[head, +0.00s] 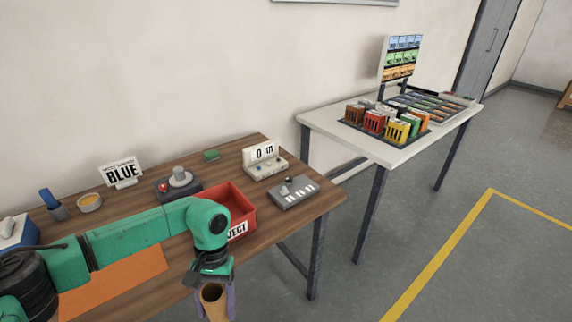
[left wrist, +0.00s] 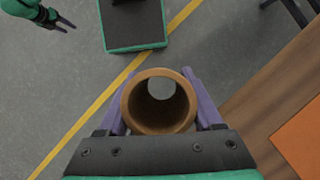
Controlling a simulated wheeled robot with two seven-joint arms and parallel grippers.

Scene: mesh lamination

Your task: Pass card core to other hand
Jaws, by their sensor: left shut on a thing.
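The card core is a brown, hollow cardboard tube. In the head view the core (head: 214,300) hangs at the bottom middle, in front of the wooden table's edge. My left gripper (head: 217,291) is shut on it, with a purple finger on each side. In the left wrist view I look into the core's open end (left wrist: 159,127), and the left gripper's fingers (left wrist: 160,103) flank it. My right gripper (left wrist: 63,20) is at the top left of the left wrist view, apart from the core.
The wooden table (head: 328,200) carries a red reject bin (head: 238,208), a grey device (head: 293,192), a counter (head: 265,160) and a BLUE sign (head: 121,172). A white table (head: 340,125) with coloured boxes stands behind at right. Grey floor (head: 450,270) is clear at right.

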